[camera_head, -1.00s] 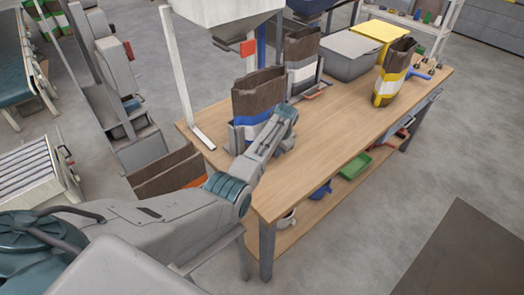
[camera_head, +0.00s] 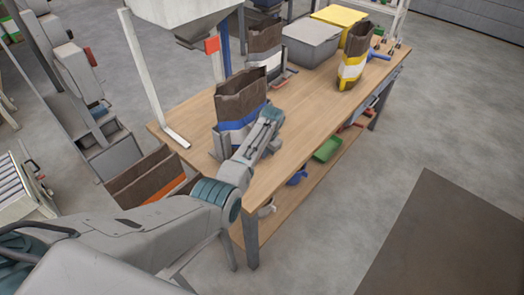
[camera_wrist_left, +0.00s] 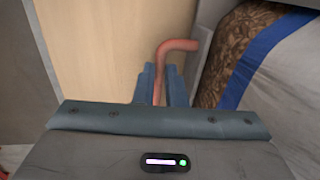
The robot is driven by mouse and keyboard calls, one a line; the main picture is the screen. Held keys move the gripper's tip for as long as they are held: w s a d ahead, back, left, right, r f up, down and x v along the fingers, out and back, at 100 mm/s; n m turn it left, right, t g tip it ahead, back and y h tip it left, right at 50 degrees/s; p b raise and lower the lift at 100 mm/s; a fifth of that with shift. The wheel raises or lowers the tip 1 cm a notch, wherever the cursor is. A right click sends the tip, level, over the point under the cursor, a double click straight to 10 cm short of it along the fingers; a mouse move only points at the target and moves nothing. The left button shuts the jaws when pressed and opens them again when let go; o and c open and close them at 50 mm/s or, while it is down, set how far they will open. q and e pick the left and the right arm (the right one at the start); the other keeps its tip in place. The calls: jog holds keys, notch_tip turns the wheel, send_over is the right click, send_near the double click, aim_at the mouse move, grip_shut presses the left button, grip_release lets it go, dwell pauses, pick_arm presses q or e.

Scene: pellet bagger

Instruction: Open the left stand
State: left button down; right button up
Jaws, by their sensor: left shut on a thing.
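The left stand (camera_head: 216,146) is a grey frame on the wooden table, largely hidden by my left arm. It holds an open brown bag with a blue and white band (camera_head: 240,103); the bag also shows at the right of the left wrist view (camera_wrist_left: 243,60). A bent red lever (camera_wrist_left: 180,46) rises in front of my left gripper (camera_wrist_left: 161,84). The two fingers are closed around the lever's lower part. In the head view the left gripper is beside the stand, its fingertips hidden. My right gripper is out of view.
A grey hopper (camera_head: 185,20) hangs above the stand. Another bagged stand (camera_head: 265,48), a grey bin (camera_head: 311,44) and a yellow-banded bag (camera_head: 354,62) stand farther along the table (camera_head: 300,115). A brown bag with an orange band (camera_head: 150,178) is left of the table.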

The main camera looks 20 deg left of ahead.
pick_arm(q)
jog(key=c, duration=1.5)
grip_release()
notch_tip(320, 180, up, 11)
jog(key=d+b, duration=0.1)
jog(key=d, duration=0.1)
jog(key=shift+s+f+b, duration=0.15)
jog(key=shift+s+b, duration=0.2)
jog(key=shift+b, duration=0.05)
